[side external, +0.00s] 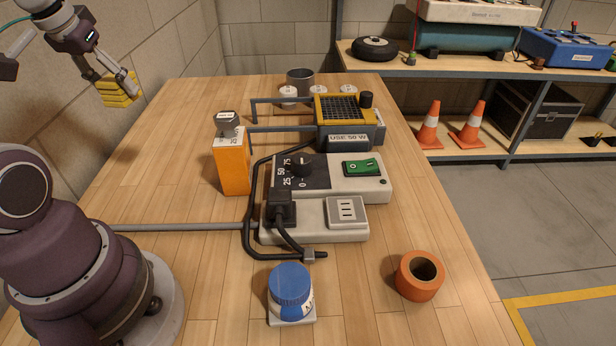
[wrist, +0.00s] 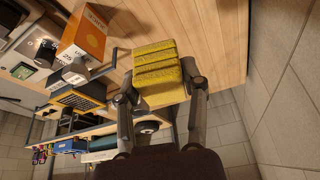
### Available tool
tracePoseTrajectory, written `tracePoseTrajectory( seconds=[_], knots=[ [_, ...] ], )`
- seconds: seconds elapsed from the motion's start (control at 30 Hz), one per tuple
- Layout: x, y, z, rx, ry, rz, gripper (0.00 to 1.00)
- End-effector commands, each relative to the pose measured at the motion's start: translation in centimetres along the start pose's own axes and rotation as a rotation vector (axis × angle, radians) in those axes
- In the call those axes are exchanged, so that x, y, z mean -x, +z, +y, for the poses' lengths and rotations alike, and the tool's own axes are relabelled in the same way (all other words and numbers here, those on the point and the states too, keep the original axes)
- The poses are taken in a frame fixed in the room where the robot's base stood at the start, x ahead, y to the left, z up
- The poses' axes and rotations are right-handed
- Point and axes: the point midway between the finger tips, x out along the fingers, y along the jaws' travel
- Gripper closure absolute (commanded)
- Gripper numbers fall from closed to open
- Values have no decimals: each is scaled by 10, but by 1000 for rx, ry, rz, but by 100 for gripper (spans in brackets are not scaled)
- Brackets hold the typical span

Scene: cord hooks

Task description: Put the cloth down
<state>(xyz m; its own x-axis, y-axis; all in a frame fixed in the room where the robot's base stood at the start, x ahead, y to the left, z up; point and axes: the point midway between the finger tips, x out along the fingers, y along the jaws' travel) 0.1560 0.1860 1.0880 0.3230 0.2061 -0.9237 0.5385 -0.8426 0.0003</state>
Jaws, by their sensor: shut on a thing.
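The yellow cloth (side external: 116,88) looks like a folded, ridged block. It is held in the air at the upper left, apart from the table. My gripper (side external: 128,88) is shut on it. In the wrist view the cloth (wrist: 158,70) sits between the two fingers of my gripper (wrist: 160,88), with bare wood behind it. The face of the cloth turned away from the wrist camera is hidden.
The wooden table (side external: 150,150) has free room at its left. An orange box (side external: 232,165), a power unit (side external: 345,180), a blue-lidded jar (side external: 290,290) and an orange tape roll (side external: 419,277) stand on it. A pipe (side external: 180,227) crosses the left side.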

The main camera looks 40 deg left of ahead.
Motion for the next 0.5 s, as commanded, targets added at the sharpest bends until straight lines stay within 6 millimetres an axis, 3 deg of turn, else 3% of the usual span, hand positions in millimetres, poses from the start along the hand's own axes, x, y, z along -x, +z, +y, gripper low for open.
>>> tracePoseTrajectory(
  seconds=[0.27,0.37,0.5],
  knots=[
    [-7,-22,69,-308,127,-2,93],
    [-8,-25,108,-468,193,-2,93],
    [-5,-17,176,-739,306,-2,93]
  ],
)
